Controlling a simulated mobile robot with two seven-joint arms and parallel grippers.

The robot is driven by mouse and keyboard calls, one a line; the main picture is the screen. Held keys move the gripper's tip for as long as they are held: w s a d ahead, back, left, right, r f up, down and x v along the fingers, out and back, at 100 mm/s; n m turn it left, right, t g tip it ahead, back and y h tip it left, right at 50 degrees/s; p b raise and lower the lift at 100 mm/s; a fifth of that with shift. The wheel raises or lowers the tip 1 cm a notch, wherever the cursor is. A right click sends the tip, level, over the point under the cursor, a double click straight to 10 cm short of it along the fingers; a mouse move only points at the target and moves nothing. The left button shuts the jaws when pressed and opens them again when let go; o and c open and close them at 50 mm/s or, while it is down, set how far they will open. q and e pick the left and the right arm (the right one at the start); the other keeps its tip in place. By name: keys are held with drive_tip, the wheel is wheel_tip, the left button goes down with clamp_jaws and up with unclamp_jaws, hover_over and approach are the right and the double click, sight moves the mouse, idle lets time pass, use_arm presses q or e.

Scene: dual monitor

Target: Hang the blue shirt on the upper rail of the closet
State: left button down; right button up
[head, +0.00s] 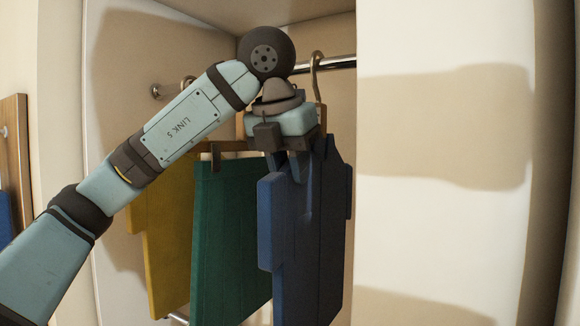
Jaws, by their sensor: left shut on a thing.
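The blue shirt (318,235) hangs upright below the upper rail (338,63) of the closet. My left gripper (290,165) is shut at the top of the blue shirt, by its hanger, and covers much of that part. A hook (316,75) rises behind the gripper, and its curve shows at the height of the rail and above it. I cannot tell whether the hook bears on the rail. My left wrist hides the middle of the rail. My right gripper is out of view.
A green garment (228,240) and a yellow garment (165,235) hang close to the left of the blue shirt. A white panel (440,180) stands close on the right. A wooden panel (14,150) shows at the far left. The closet top (255,12) is just above my wrist.

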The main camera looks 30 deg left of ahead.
use_arm(q)
drive_tip(key=c, duration=0.8)
unclamp_jaws()
drive_tip(key=shift+c, duration=0.2)
drive_tip(key=v, duration=1.4)
drive_tip(key=shift+w, duration=0.1)
